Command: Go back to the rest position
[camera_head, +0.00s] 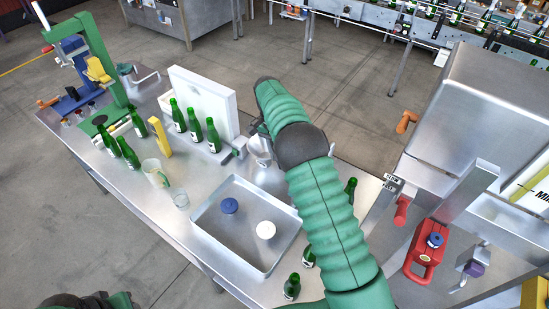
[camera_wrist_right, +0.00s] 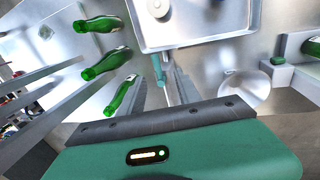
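My right arm (camera_head: 325,215) reaches up the head view from the lower right and bends down at its top end. It hides my right gripper there. In the right wrist view the dark gripper base spans the lower middle, and narrow grey shapes of my right gripper (camera_wrist_right: 165,90) point towards the metal tray (camera_wrist_right: 195,45). I cannot tell whether it is open. A thin teal piece (camera_wrist_right: 158,68) shows by the tray edge; whether it is touched is unclear. A green part of my left arm (camera_head: 118,301) shows at the lower left; its gripper is out of view.
The tray holds a blue disc (camera_head: 229,206) and a white disc (camera_head: 266,230). Green bottles (camera_head: 292,287) stand right of it, others (camera_head: 195,125) by a white box (camera_head: 205,95). A cup (camera_head: 155,173), a glass (camera_head: 181,200) and a green press (camera_head: 105,60) are left. A metal machine (camera_head: 490,110) is right.

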